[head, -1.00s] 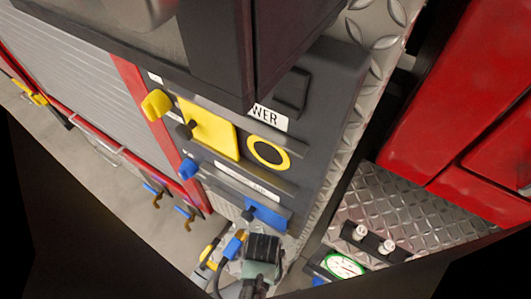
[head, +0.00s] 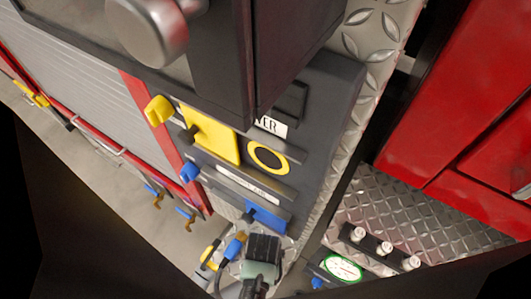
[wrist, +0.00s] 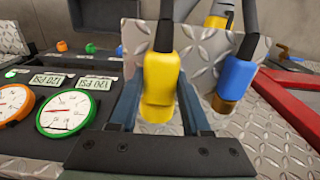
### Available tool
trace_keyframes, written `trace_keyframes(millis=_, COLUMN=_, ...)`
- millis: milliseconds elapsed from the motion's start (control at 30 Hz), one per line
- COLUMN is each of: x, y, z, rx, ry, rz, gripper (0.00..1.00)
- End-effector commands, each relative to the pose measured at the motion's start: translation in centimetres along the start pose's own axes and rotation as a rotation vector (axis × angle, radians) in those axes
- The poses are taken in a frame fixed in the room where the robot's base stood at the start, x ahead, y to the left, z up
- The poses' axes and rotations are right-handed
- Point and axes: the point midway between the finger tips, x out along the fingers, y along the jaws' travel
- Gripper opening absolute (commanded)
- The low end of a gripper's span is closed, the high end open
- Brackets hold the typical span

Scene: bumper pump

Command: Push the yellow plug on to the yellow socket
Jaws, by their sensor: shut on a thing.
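The yellow socket (head: 268,157), a yellow ring with a dark round centre, is on the dark panel in the head view, beside a yellow square plate (head: 215,135). My gripper (wrist: 160,92) is shut on the yellow plug, one finger on each side.
A blue plug (wrist: 237,78) hangs close to the right of the yellow one. The panel carries a blue plate (head: 266,214), a yellow knob (head: 158,110) and a blue knob (head: 190,171). A dark cabinet (head: 215,60) overhangs the panel. Gauges (wrist: 68,112) stand at the left.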

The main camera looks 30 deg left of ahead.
Motion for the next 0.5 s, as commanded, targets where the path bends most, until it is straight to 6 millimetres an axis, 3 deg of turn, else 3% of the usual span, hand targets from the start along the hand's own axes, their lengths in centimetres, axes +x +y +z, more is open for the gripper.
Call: trace_keyframes(millis=500, x=-3.2, y=0.0, z=-0.2, rx=0.000, ry=0.002, rz=-0.001, gripper=0.00)
